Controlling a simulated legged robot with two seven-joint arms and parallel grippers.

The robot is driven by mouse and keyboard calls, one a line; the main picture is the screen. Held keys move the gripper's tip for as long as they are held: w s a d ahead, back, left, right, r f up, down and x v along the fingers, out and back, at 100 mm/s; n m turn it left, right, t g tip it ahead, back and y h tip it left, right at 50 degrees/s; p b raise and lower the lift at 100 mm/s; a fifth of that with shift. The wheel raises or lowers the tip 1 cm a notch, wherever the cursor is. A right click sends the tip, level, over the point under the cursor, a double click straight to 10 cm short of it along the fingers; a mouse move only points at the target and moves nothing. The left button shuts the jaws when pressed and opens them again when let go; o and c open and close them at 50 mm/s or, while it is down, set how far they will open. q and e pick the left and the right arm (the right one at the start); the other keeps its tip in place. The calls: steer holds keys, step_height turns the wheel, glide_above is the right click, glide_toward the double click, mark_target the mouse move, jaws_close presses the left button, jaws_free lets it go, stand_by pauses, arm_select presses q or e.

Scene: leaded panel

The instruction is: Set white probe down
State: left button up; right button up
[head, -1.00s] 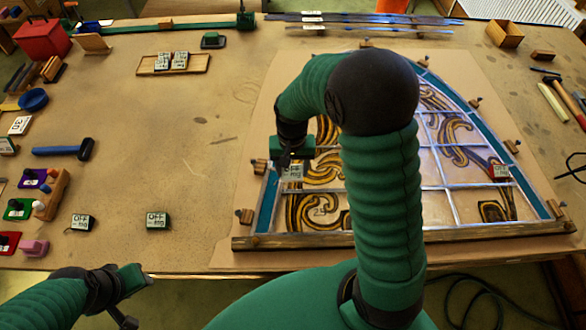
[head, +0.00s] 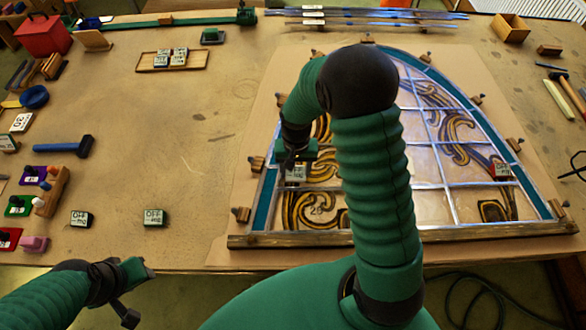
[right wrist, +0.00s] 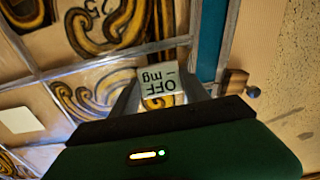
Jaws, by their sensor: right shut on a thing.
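The white probe, a small pale box with a label reading "OFF mg" (right wrist: 162,84), sits between the fingers of my right gripper (right wrist: 168,92) in the right wrist view. In the head view, the right gripper (head: 295,158) is over the lower left part of the leaded panel (head: 433,208), shut on the white probe (head: 296,174). Whether the probe touches the glass I cannot tell. My left gripper (head: 137,285) is empty at the table's front edge, and its opening is unclear. My right arm hides the middle of the panel.
A red probe (head: 501,169) stands on the panel's right side. A black probe (head: 81,219) and a green one (head: 154,218) stand front left. A wooden tray (head: 145,67) holds two more. Wooden blocks (head: 241,214) ring the panel.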

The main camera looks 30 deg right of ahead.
mark_target(294, 172)
steer(key=o, duration=1.2)
steer(key=shift+s+d, duration=0.1)
steer(key=shift+d, duration=0.1)
steer(key=shift+o, duration=0.8)
steer(key=shift+a, duration=0.45)
steer(key=shift+d+r, duration=0.1)
steer(key=shift+d+r, duration=0.1)
steer(key=shift+r, duration=0.2)
step_height(294, 172, up, 12)
steer(key=s+a+f+n+t, duration=0.2)
steer(key=s+a+f+n, duration=0.1)
steer(key=s+a+n, duration=0.3)
steer(key=s+a, duration=0.2)
steer(key=s, duration=0.1)
steer(key=shift+s+f+t, duration=0.15)
steer(key=shift+s+t, duration=0.05)
steer(key=shift+t, duration=0.1)
